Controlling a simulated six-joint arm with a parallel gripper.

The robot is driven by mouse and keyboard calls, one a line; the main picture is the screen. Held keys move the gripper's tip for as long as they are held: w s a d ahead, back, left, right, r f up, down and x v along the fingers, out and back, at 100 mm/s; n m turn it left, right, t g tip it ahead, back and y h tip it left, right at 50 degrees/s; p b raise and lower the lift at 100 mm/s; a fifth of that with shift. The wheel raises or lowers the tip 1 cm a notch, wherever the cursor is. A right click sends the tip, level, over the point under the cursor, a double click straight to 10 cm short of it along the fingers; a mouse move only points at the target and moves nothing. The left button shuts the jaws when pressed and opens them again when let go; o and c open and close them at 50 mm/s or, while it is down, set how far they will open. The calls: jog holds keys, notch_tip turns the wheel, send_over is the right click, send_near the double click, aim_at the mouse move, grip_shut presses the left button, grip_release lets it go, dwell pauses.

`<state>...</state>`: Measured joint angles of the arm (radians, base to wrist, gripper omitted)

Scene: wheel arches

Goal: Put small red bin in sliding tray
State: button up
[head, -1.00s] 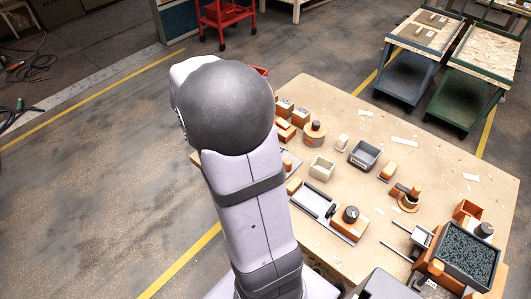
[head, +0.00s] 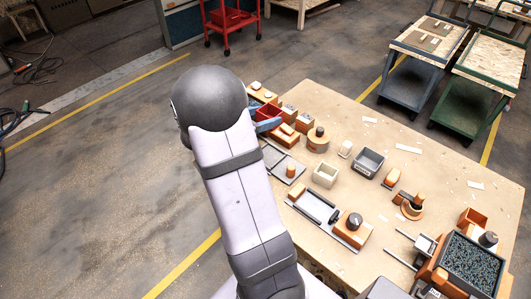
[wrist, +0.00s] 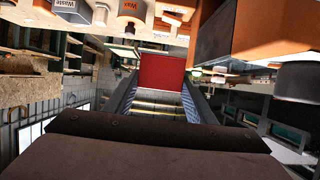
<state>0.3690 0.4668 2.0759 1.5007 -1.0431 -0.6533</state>
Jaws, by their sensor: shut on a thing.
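The small red bin (head: 268,113) shows at the table's far left corner in the head view, partly hidden by my arm. My gripper (head: 268,124) has blue-grey fingers and is shut on it. In the wrist view the red bin (wrist: 161,74) fills the space between the fingertips of my gripper (wrist: 157,95). Whether the bin touches anything below is unclear. A flat grey tray with side rails (head: 316,204) lies at the table's near left edge. A small grey tray beside two rods (head: 424,243) stands at the near right. I cannot tell which is the sliding tray.
Orange blocks (head: 285,138) stand close to the gripper. A large bin of dark pieces (head: 472,262) is at right. The table's far right is mostly clear.

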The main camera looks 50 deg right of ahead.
notch_tip(320, 180, down, 16)
jog(key=shift+r+p, duration=0.2)
jog(key=shift+p, duration=0.3)
dwell(0.3)
jog(key=shift+f, duration=0.2)
jog(key=o, duration=1)
jog(key=shift+r, duration=0.25)
jog(key=b+v, duration=0.1)
jog(key=v, duration=1.1)
jog(key=shift+b, duration=0.3)
